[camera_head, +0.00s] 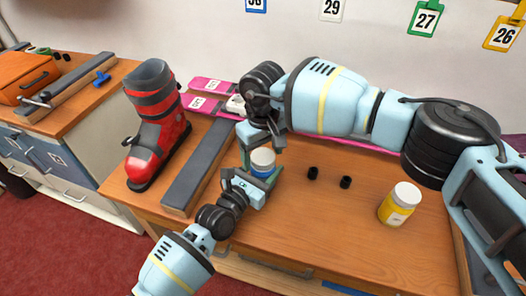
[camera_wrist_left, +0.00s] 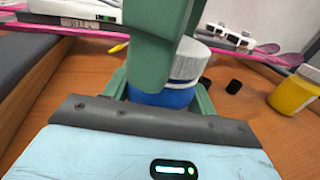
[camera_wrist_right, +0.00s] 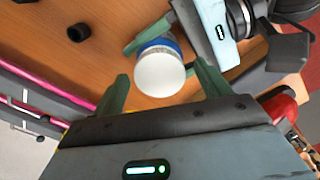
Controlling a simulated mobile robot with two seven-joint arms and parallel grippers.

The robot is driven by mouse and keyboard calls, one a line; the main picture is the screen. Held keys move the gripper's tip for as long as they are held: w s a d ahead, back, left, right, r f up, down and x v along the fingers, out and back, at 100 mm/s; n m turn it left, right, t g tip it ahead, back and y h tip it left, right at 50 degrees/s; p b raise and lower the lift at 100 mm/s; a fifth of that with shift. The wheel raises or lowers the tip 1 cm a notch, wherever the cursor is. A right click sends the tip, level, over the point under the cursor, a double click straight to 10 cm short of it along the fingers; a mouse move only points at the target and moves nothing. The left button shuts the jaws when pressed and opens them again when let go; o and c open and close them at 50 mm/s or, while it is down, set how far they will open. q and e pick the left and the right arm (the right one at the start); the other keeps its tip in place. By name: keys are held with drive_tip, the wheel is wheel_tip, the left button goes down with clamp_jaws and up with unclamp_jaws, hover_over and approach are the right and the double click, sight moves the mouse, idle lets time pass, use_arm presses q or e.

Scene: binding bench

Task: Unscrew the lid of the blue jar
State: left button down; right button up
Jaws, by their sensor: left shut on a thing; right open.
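The blue jar (camera_wrist_left: 165,97) stands upright on the wooden bench, with its white lid (camera_head: 263,157) on top. The lid shows from above in the right wrist view (camera_wrist_right: 160,72). My left gripper (camera_head: 262,183) is shut on the blue body of the jar, below the lid. My right gripper (camera_wrist_right: 162,76) is open and above the jar, its green fingers on either side of the lid with gaps visible. In the left wrist view, a green finger of my right gripper hides part of the lid and jar.
A yellow jar (camera_head: 397,208) with a white lid stands to the right. Two small black pieces (camera_head: 312,173) (camera_head: 346,182) lie between the jars. A grey-topped wooden beam (camera_head: 201,160) and a red ski boot (camera_head: 160,130) are left. Pink skis (camera_head: 210,86) lie behind.

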drive_tip(key=shift+r, duration=2.3)
drive_tip(key=shift+c, duration=0.2)
